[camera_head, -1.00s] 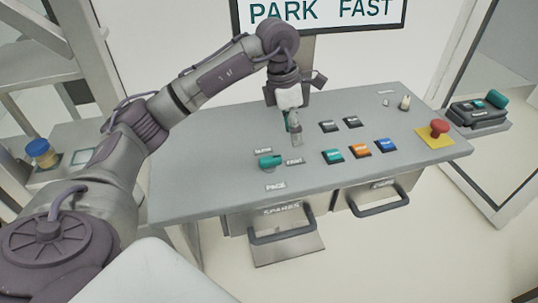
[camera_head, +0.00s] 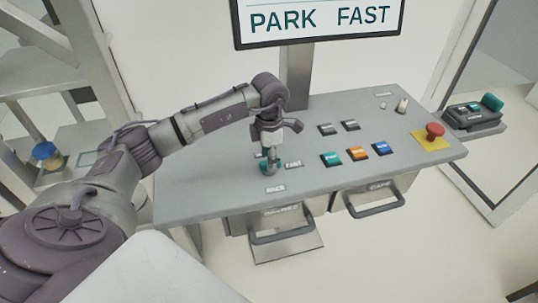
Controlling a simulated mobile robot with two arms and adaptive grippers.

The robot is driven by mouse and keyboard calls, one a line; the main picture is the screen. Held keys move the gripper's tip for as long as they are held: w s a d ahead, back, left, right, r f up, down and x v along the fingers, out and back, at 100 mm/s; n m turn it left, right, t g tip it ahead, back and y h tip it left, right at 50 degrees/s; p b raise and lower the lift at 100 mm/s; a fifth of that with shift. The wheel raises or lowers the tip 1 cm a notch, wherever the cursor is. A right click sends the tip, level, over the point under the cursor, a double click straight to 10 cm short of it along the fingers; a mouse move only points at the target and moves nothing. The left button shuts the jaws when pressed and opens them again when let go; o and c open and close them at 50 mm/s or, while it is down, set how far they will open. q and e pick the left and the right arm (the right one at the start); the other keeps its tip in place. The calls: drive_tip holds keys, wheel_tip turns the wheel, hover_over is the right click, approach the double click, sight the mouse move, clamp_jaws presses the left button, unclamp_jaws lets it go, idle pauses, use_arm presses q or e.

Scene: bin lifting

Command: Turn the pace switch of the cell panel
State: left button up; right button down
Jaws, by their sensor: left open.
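The pace switch (camera_head: 264,167) is a teal knob on the left part of the grey cell panel (camera_head: 200,185). The PACE label (camera_head: 275,189) lies in front of it and a FAST label (camera_head: 294,165) to its right. My left gripper (camera_head: 270,170) points down over the knob and hides most of it. Its fingers are open; whether they touch the knob I cannot tell. The screen (camera_head: 320,20) behind the panel reads PARK and FAST. My right gripper is not in view.
Teal (camera_head: 331,159), orange (camera_head: 357,153) and blue (camera_head: 381,148) buttons sit to the right of the gripper, with dark buttons behind. A red mushroom button (camera_head: 435,131) on a yellow plate stands at the right end. Two drawers with handles (camera_head: 282,237) are below the panel's front edge.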

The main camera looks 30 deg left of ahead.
use_arm(q)
drive_tip(key=shift+f, duration=0.55)
clamp_jaws()
